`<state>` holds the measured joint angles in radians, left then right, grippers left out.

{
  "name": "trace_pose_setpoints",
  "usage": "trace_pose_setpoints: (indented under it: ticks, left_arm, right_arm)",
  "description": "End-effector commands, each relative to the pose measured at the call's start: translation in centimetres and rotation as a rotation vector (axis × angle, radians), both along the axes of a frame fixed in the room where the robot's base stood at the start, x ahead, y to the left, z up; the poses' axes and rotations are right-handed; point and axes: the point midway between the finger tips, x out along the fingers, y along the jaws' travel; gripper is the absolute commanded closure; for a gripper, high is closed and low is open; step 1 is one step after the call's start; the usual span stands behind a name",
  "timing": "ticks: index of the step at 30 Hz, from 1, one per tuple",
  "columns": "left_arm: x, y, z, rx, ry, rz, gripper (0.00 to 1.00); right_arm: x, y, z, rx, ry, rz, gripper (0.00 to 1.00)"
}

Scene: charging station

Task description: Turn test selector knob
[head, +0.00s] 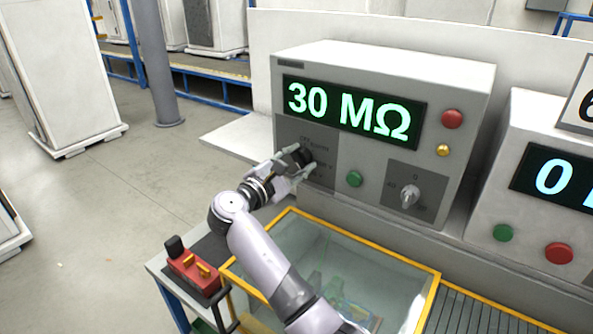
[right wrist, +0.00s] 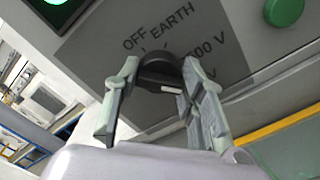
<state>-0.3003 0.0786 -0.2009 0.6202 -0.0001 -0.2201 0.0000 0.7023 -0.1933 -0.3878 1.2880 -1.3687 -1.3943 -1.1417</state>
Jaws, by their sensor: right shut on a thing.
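The black test selector knob (right wrist: 160,70) sits on a dark grey panel marked OFF, EARTH and 500 V in the right wrist view. In the head view the knob (head: 301,156) is partly hidden by my right gripper (head: 297,165). My right gripper (right wrist: 162,88) has one finger on each side of the knob and is shut on it. A pale pointer mark shows on the knob between the fingers. The grey tester box (head: 460,92) has a display (head: 352,107) reading 30 MΩ. My left gripper is not in view.
A green button (head: 354,178), a grey rotary knob (head: 410,195), a red button (head: 452,118) and a yellow one (head: 443,150) are on the same box. A yellow-framed glass-topped case (head: 436,285) stands below. A red device (head: 192,274) is at its left. A second box (head: 510,205) stands right.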

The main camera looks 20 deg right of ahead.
Motion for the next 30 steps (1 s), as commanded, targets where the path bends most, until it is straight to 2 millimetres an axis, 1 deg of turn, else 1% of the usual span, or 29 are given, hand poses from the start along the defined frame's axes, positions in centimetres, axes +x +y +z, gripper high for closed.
trace_pose_setpoints:
  ticks: [1,9,16,28,29,30]
  left_arm:
    - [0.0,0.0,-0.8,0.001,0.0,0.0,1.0]
    - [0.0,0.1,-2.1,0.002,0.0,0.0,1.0]
    - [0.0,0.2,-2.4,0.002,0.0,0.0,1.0]
    - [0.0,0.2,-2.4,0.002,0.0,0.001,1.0]
    - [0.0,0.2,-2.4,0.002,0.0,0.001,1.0]
    - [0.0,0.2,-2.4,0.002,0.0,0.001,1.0]
  right_arm:
    - [0.0,0.0,-0.4,0.019,-0.026,-0.001,0.91]
    - [-0.1,0.0,-0.2,0.094,-0.121,-0.001,0.91]
    - [-0.1,0.0,-0.1,0.117,-0.151,-0.001,0.91]
    - [-0.1,0.0,0.0,0.122,-0.156,-0.001,0.91]
    - [-0.1,0.0,0.0,0.122,-0.156,-0.001,0.61]
    - [-0.1,0.0,-0.1,0.122,-0.155,-0.001,0.58]
